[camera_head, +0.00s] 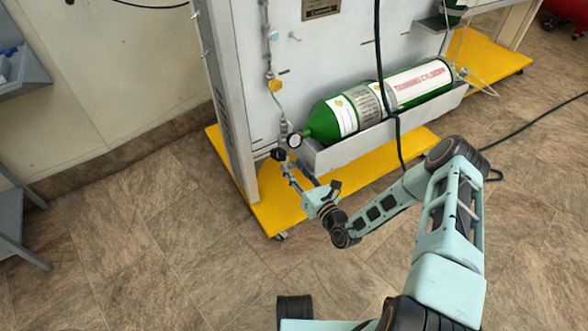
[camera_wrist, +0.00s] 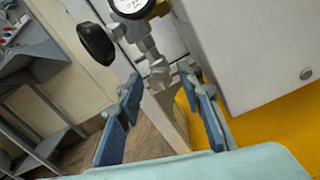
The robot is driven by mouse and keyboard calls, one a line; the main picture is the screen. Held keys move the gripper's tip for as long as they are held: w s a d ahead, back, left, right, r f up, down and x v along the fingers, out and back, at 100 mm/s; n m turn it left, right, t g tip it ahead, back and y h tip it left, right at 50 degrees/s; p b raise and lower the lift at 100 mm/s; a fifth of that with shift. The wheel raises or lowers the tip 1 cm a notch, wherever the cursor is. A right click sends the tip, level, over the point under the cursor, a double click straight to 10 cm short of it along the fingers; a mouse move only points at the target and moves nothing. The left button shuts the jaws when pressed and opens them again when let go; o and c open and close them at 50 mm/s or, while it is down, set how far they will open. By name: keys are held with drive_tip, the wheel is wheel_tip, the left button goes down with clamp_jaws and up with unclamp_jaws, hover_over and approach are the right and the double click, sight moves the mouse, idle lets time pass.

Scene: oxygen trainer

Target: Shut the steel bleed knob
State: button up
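The steel bleed knob (camera_wrist: 158,74) appears to be the small bare-metal piece at the lower end of the silver valve fitting in the wrist view. In the head view it is too small to make out beside the cylinder neck. My gripper (camera_wrist: 161,80) is open, with one blue-padded finger to the left and one to the right of this piece. The fingers look apart from it; I cannot tell the exact depth. In the head view my gripper (camera_head: 293,171) reaches up to the valve from the front.
A black knob (camera_wrist: 95,41) sticks out left of the fitting, and a pressure gauge (camera_wrist: 131,5) sits above it. A green cylinder (camera_head: 333,117) lies in a grey trough (camera_head: 349,149) to the right. The yellow base (camera_head: 272,207) lies below. A black cable (camera_head: 380,70) hangs nearby.

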clamp_jaws()
